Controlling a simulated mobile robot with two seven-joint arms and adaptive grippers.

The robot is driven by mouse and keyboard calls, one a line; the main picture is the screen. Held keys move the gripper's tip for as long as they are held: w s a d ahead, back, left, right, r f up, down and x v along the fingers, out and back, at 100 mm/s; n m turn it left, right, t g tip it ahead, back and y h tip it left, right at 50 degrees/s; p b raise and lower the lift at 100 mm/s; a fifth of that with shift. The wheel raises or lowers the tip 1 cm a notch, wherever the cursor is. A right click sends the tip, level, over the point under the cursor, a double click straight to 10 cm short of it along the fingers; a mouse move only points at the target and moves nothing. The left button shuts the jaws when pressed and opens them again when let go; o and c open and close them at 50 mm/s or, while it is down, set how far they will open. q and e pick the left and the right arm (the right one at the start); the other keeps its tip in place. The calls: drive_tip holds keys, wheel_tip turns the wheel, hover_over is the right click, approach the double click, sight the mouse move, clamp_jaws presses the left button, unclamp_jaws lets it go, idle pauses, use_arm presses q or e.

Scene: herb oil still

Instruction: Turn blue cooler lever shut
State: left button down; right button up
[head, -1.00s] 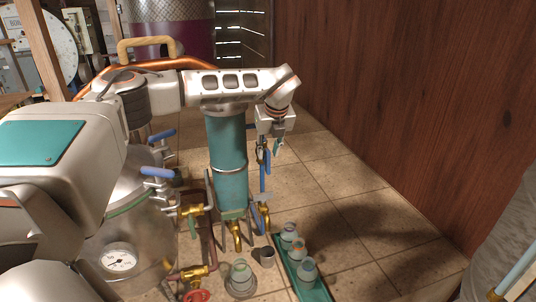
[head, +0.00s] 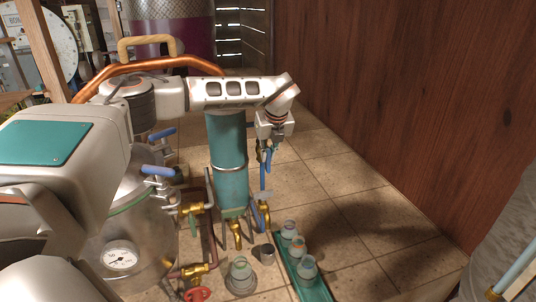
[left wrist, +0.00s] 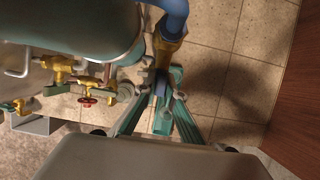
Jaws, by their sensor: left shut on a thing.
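The teal cooler column (head: 229,165) stands upright in the middle of the head view; its teal body also fills the upper left of the left wrist view (left wrist: 75,25). My left gripper (head: 265,154) reaches over it and points down on its right side. In the left wrist view its fingers (left wrist: 163,93) are shut on the blue lever (left wrist: 160,89), just below a brass fitting (left wrist: 165,52). The blue lever (head: 268,156) is partly hidden by the fingers. A blue hose (head: 263,180) runs down beside the column. My right gripper is in neither view.
A steel pot with a gauge (head: 120,259) and other blue levers (head: 157,171) stands left. Brass valves (head: 193,208) and a red handwheel (head: 197,294) are low down. A green tray (head: 286,266) holds jars. A wooden wall (head: 400,110) bounds the right; tiles before it are clear.

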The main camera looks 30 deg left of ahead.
use_arm(q)
drive_tip(key=shift+w+d+g+y, duration=0.3)
drive_tip(key=shift+g+y, duration=0.4)
drive_tip(key=shift+g, duration=0.2)
drive_tip(key=g+y+b, duration=0.1)
drive_tip(key=m+g+y+b, duration=0.1)
drive_tip(key=b, duration=0.1)
drive_tip(key=g+y+b, duration=0.1)
drive_tip(key=b, duration=0.1)
drive_tip(key=shift+w+d+f, duration=0.1)
drive_tip(key=shift+w+f, duration=0.15)
drive_tip(key=shift+f, duration=0.15)
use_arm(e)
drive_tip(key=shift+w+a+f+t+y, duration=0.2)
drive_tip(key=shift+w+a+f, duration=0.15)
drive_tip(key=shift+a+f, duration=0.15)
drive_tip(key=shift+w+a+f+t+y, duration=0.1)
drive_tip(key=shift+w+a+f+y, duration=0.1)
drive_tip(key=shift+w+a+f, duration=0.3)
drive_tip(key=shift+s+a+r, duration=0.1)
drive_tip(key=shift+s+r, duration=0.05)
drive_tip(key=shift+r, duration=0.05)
